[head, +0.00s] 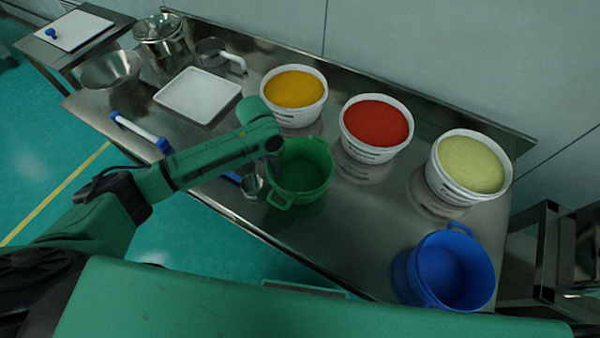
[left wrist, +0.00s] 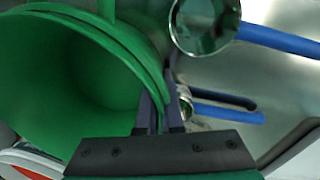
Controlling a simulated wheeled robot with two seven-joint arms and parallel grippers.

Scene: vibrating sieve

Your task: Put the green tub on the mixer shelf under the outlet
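The green tub (head: 312,185) is upright and empty, apparently on the steel table between the white tubs and the front edge. My left gripper (head: 270,165) is at the tub's left rim, with its fingertips hard to see in the head view. In the left wrist view the green tub (left wrist: 75,75) fills the left side. The left gripper's fingers (left wrist: 160,110) stand close together on both sides of the tub's rim, one inside and one outside, and look shut on it. My right gripper is not in view. The mixer shelf and outlet are not in view.
White tubs of orange (head: 294,88), red (head: 376,123) and pale green (head: 471,163) contents stand behind. A blue tub (head: 445,270) is at the right front. A metal scoop (left wrist: 203,25) with a blue handle lies close by the gripper. A white tray (head: 198,95) lies left.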

